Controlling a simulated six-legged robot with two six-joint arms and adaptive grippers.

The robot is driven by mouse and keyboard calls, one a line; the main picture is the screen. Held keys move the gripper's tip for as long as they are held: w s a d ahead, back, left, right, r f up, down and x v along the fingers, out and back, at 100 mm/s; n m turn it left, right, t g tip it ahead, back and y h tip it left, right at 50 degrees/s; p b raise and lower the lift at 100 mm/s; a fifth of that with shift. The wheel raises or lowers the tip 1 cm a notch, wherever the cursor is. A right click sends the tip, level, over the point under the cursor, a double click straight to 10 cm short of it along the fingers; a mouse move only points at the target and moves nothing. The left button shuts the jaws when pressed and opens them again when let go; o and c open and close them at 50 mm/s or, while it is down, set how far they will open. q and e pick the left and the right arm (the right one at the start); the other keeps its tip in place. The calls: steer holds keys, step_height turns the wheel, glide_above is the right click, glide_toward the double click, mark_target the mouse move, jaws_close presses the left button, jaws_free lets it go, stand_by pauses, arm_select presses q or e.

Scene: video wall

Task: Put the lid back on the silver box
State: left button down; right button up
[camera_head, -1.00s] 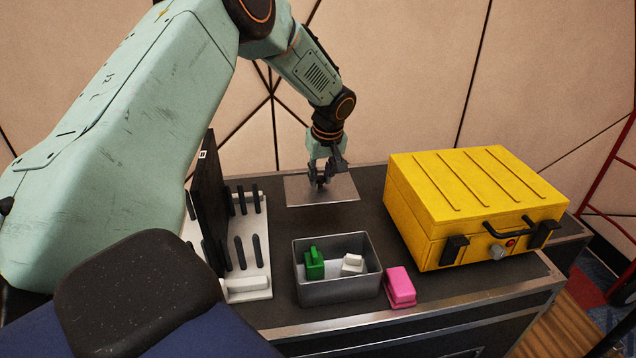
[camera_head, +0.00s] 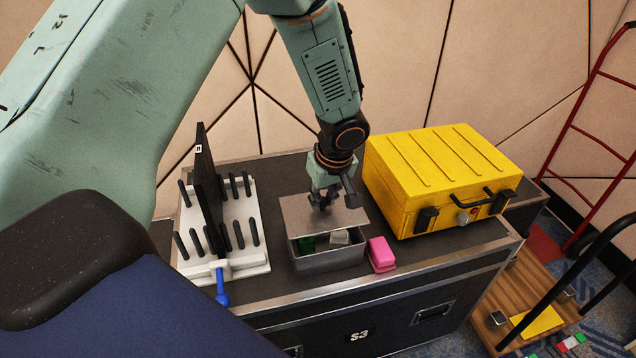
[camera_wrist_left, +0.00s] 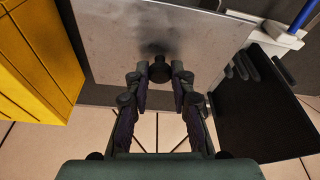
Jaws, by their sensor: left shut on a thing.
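The silver box (camera_head: 330,261) stands open-topped near the front of the black case. A green block (camera_head: 307,243) and a white block (camera_head: 340,237) show inside it. The flat silver lid (camera_head: 300,212) is above the back part of the box, leaving the front part of the opening visible. My left gripper (camera_head: 325,203) is above the lid, shut on its dark knob. In the left wrist view the knob (camera_wrist_left: 160,70) sits between the fingertips, with the lid (camera_wrist_left: 120,30) spread beyond. I cannot tell whether the lid touches the box rim. My right gripper is not in view.
A pink block (camera_head: 381,254) lies right of the box. A yellow case (camera_head: 440,180) stands behind it to the right. A white rack (camera_head: 250,255) with black pegs and an upright black panel (camera_head: 206,190) is on the left. A blue-handled item (camera_head: 221,287) is at the rack's front.

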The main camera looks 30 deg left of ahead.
mark_target(327, 211)
arm_select(q)
steer(key=shift+w+d+f, duration=0.1)
steer(key=shift+w+f, duration=0.25)
steer(key=shift+w, duration=0.05)
steer(key=shift+w+f, duration=0.1)
steer(key=shift+f, duration=0.15)
steer(key=shift+f+b, duration=0.95)
steer(key=shift+f, duration=0.65)
steer(key=shift+f+b, duration=0.8)
steer(key=shift+b, duration=0.2)
steer(key=shift+f+b, duration=0.35)
steer(key=shift+b, duration=0.15)
